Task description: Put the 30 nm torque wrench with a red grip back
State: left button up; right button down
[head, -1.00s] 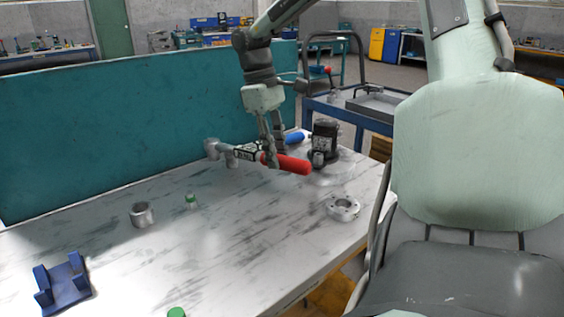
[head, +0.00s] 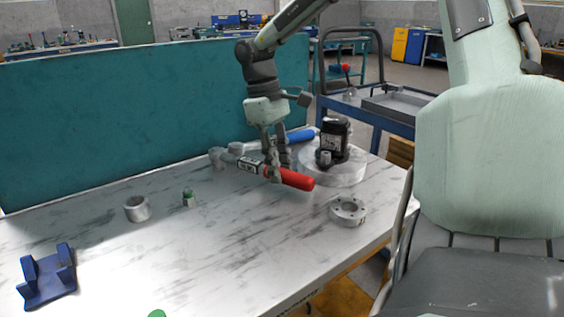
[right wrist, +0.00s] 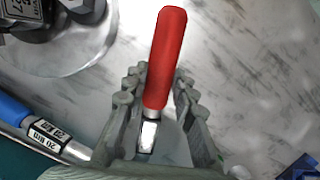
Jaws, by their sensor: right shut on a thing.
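The torque wrench with a red grip (head: 297,180) has a metal shaft with a black-and-white label, too small to read surely. My right gripper (head: 275,172) is shut on it near the inner end of the grip. The wrench lies roughly level, at or just above the table top; I cannot tell whether it touches. In the right wrist view the red grip (right wrist: 165,58) sticks out between the fingers (right wrist: 160,95). A blue-grip wrench (head: 300,136) lies just behind it and shows at the lower left of the wrist view (right wrist: 14,108). My left gripper is not in view.
A black motor (head: 334,140) stands on a round grey base (head: 345,174) right of the wrenches. A metal flange ring (head: 348,211), a metal sleeve (head: 137,208), a green-topped part (head: 188,197) and a blue stand (head: 48,276) are on the marble table. A teal panel (head: 120,125) bounds the back.

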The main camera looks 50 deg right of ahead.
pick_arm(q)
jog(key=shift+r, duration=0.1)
pick_arm(e)
jog(key=c, duration=1.2)
grip_release()
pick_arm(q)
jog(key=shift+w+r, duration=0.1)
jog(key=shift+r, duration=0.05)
pick_arm(e)
jog(key=shift+w+r, duration=0.1)
jog(key=shift+r, duration=0.25)
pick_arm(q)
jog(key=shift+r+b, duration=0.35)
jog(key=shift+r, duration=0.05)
pick_arm(e)
jog(key=v, duration=1.1)
jog(key=shift+r, duration=0.15)
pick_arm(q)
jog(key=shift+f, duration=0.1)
